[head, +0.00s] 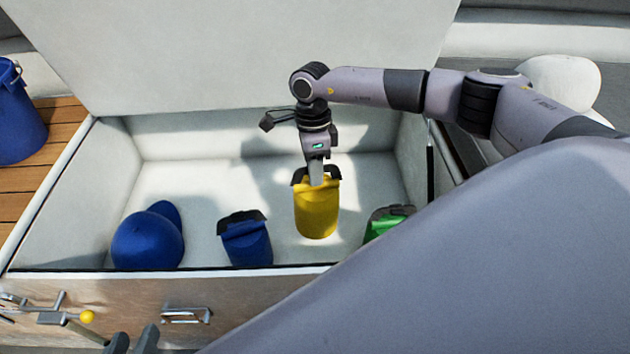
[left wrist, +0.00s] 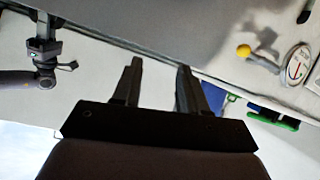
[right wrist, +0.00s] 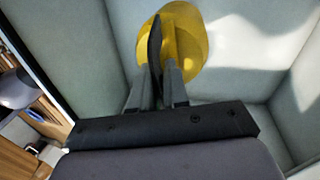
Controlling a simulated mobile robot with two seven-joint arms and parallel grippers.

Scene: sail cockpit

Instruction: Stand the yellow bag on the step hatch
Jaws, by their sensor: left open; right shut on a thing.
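The yellow bag (head: 317,212) hangs upright inside the open white locker (head: 190,180). My right gripper (head: 317,178) is shut on its dark top from above. In the right wrist view the yellow bag (right wrist: 184,42) shows beyond the fingers (right wrist: 158,88), with its dark top edge between them. I cannot tell whether the bag's bottom touches the locker floor. My left gripper (head: 135,342) is open and empty at the bottom of the head view, in front of the locker. The left wrist view shows its two fingers (left wrist: 158,85) apart. I cannot make out the step hatch for certain.
In the locker, a blue cap (head: 148,238) and a blue bag (head: 246,240) lie left of the yellow bag, a green bag (head: 386,224) right. A raised white lid (head: 250,50) stands behind. A blue bucket (head: 15,115) is far left. A yellow-knobbed lever (head: 87,316) projects in front.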

